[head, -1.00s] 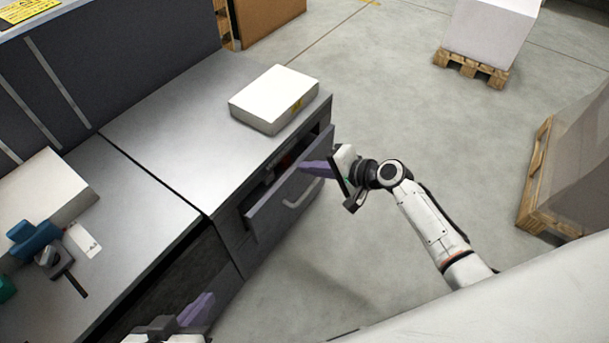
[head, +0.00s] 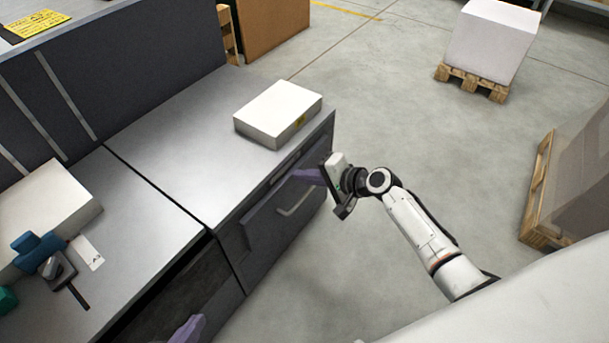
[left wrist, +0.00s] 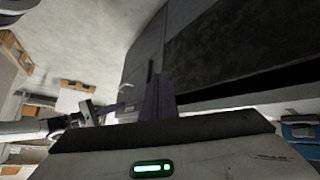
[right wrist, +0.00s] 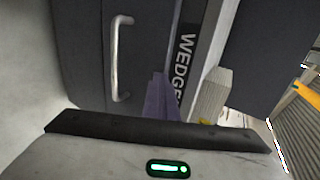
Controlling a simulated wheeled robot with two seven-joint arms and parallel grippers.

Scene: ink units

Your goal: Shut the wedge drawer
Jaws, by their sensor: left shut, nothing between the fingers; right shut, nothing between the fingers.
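The wedge drawer (head: 265,218) is in the grey cabinet at the centre of the head view. Its dark front with a light bar handle (head: 298,198) sits almost flush with the cabinet; the opening above it looks very narrow. In the right wrist view the handle (right wrist: 118,60) and a "WEDGE" label (right wrist: 186,65) show beside the front. My right gripper (head: 306,176) is shut and empty, its purple fingers at the upper part of the drawer front; exact contact is unclear. My left gripper (head: 187,328) is shut and empty, low beside the left cabinet; it also shows in the left wrist view (left wrist: 158,95).
A white box (head: 278,115) lies on the countertop above the drawer. Another white box (head: 45,210), a blue object (head: 38,248) and a tag (head: 86,253) lie on the left counter. Pallets with loads stand at right. The floor between is clear.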

